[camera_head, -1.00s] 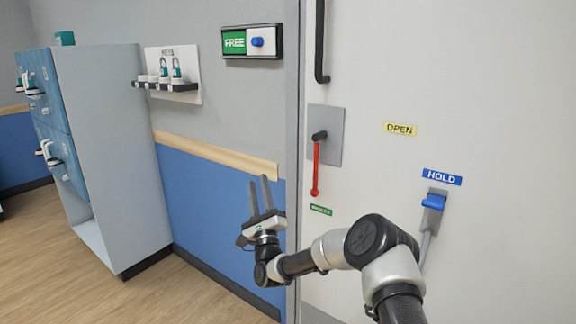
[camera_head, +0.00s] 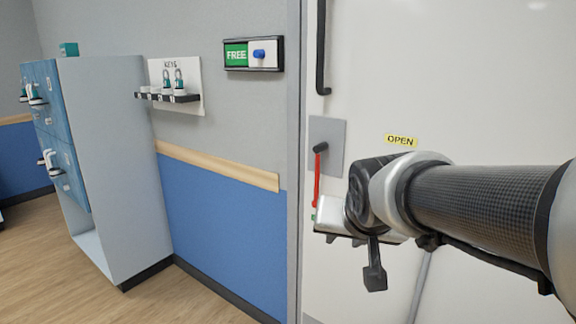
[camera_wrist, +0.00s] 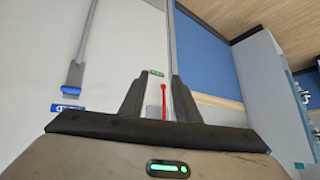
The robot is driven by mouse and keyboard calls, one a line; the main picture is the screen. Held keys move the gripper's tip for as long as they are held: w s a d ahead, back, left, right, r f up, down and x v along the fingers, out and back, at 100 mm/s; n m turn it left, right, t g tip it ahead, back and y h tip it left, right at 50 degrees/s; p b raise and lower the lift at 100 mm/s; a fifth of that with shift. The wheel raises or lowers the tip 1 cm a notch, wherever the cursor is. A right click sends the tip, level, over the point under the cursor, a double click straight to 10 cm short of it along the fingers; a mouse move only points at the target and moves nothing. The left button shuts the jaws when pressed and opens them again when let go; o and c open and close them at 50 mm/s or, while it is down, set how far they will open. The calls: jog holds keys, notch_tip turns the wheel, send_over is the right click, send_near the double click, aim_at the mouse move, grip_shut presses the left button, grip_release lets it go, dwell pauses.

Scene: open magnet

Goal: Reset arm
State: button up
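My gripper (camera_wrist: 157,78) shows in the wrist view with its two dark fingers apart and nothing between them touching either one. In the head view my bent arm crosses the right side in front of the white door (camera_head: 480,70), and the gripper's fingers are not clearly visible. The red lever (camera_head: 317,181) hangs down from a grey plate (camera_head: 336,140) on the door, its lower end partly hidden by my arm. In the wrist view the red lever (camera_wrist: 163,99) appears beyond the gap between the fingers.
A yellow OPEN label (camera_head: 400,140) and black door handle (camera_head: 321,60) are on the door. A blue-ended lever (camera_wrist: 75,74) shows in the wrist view. A FREE sign (camera_head: 236,55), key shelf (camera_head: 180,98) and grey cabinet (camera_head: 110,160) stand left. The left floor is clear.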

jog(key=s+d+f+n+g, duration=0.1)
jog(key=s+d+f+g, duration=0.1)
jog(key=s, duration=0.6)
jog(key=s+d+f+n+g, duration=0.1)
jog(key=s+d+f, duration=0.1)
jog(key=s, duration=0.7)
notch_tip(320, 180, up, 26)
jog(key=p, duration=2.5)
jog(key=shift+w+a+p, duration=0.15)
jog(key=shift+a+p, duration=0.05)
jog(key=shift+p, duration=0.2)
